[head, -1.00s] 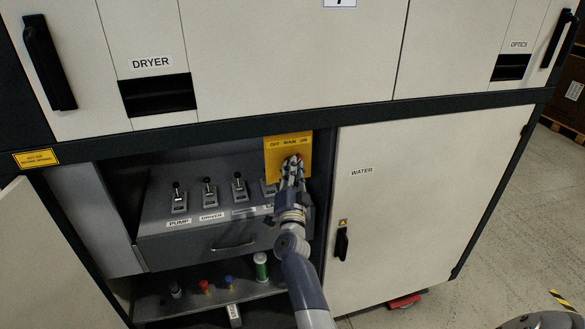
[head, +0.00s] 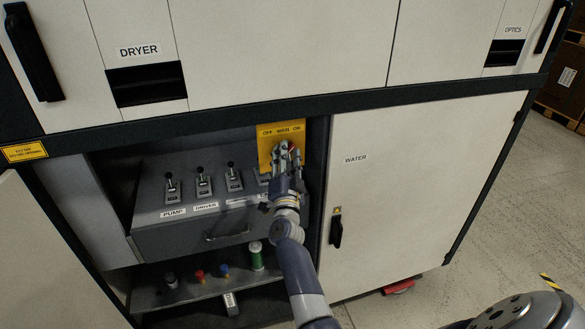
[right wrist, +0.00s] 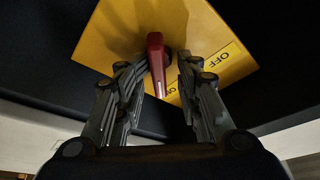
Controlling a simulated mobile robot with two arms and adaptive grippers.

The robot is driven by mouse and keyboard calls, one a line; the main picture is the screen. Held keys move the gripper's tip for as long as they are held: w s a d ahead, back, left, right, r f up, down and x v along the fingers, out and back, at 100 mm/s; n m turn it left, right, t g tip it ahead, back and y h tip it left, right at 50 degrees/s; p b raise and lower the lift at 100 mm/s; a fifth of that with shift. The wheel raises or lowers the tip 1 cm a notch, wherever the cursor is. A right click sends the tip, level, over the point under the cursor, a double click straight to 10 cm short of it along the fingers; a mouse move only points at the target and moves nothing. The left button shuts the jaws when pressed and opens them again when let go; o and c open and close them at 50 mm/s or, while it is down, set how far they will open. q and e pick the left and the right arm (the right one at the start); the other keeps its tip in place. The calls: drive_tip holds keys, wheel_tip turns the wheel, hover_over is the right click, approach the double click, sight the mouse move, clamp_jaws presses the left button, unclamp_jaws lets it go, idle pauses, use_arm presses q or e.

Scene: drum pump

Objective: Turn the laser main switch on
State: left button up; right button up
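The yellow main switch panel (head: 267,152), marked OFF, MAIN and ON, is at the upper right inside the open cabinet bay. It also fills the top of the right wrist view (right wrist: 105,40). Its red handle (right wrist: 156,62) points toward the camera there. My right gripper (head: 287,147) is in front of the panel and hides most of the handle in the head view. In the right wrist view my right gripper (right wrist: 156,72) is open, with one finger on each side of the handle. Whether either finger touches it I cannot tell. My left gripper is not in view.
Several lever switches (head: 203,185) stand on the grey console to the left of my right arm. A shelf (head: 190,290) below holds a green-and-white cylinder (head: 256,257) and small coloured items. The closed WATER door (head: 410,200) is to the right; an open door (head: 50,260) is at left.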

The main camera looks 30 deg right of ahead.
drive_tip(key=s+f+n+t+y+b, duration=0.35)
drive_tip(key=s+n+y+b, duration=0.55)
drive_tip(key=n, duration=1.6)
drive_tip(key=s+f+m+g, duration=0.1)
drive_tip(key=s+f+g, duration=0.2)
drive_tip(key=f, duration=1.3)
drive_tip(key=s+f+m+g+y, duration=0.1)
drive_tip(key=s+f+m+g, duration=0.1)
drive_tip(key=f, duration=1.4)
drive_tip(key=shift+s+f+g, duration=0.4)
drive_tip(key=shift+s+g, duration=0.35)
drive_tip(key=shift+g, duration=0.5)
